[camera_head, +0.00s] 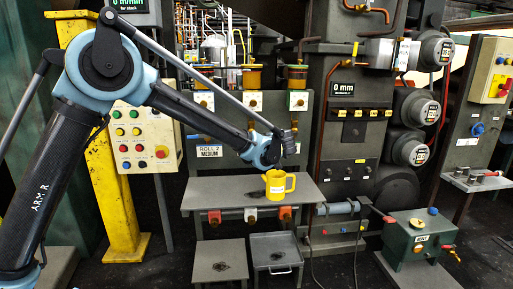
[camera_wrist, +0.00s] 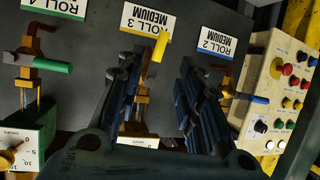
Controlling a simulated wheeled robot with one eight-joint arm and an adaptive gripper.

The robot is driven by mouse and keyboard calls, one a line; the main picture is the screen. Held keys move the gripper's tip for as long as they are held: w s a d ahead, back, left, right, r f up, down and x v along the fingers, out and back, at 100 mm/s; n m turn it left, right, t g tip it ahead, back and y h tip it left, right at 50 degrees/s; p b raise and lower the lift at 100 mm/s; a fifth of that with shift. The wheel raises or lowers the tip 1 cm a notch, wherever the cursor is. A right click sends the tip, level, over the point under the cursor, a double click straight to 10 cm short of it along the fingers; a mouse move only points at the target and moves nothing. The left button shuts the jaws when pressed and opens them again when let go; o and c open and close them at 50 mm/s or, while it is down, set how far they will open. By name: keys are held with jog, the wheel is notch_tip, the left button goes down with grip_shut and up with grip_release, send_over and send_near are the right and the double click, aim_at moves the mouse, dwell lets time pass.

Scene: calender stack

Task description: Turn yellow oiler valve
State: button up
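The yellow oiler valve handle (camera_wrist: 160,47) shows in the wrist view just below the upside-down "ROLL 3 MEDIUM" label (camera_wrist: 147,20). Its brass stem is partly visible lower down between my fingers. My gripper (camera_wrist: 160,62) is open, with one dark ribbed finger on each side of the valve and a visible gap between them. I cannot tell whether either finger touches it. In the head view my gripper (camera_head: 288,143) is in front of the oiler panel, above the grey shelf, and the yellow handle cannot be made out there.
A green valve handle (camera_wrist: 52,66) is at left and a blue one (camera_wrist: 252,98) at right in the wrist view. A button box (camera_wrist: 278,95) stands at far right. In the head view a yellow mug (camera_head: 276,187) sits on the grey shelf (camera_head: 222,199) below my gripper.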

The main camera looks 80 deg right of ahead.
jog(key=shift+f, duration=0.1)
jog(key=c, duration=0.4)
jog(key=w+f+g, duration=0.1)
jog(key=f, duration=0.1)
jog(key=w+f+g, duration=0.1)
jog(key=f+g, duration=0.1)
jog(key=f, duration=0.1)
jog(key=w+f+g, duration=0.1)
jog(key=f+g, duration=0.1)
jog(key=f, duration=0.1)
jog(key=shift+d+f+n, duration=0.15)
jog(key=shift+d+n, duration=0.05)
jog(key=shift+n, duration=0.1)
grip_shut()
jog(key=w+a+r+n+g+h, duration=0.3)
jog(key=w+n, duration=0.1)
jog(key=w, duration=0.2)
jog(key=w+a+r+n+g+h, duration=0.2)
jog(key=w+a+n+g+h, duration=0.15)
jog(key=w, duration=0.35)
jog(key=s+x, duration=0.2)
jog(key=x, duration=1.1)
jog(key=shift+s+a+f+y, duration=0.35)
jog(key=shift+s+f, duration=0.05)
jog(key=shift+f, duration=0.15)
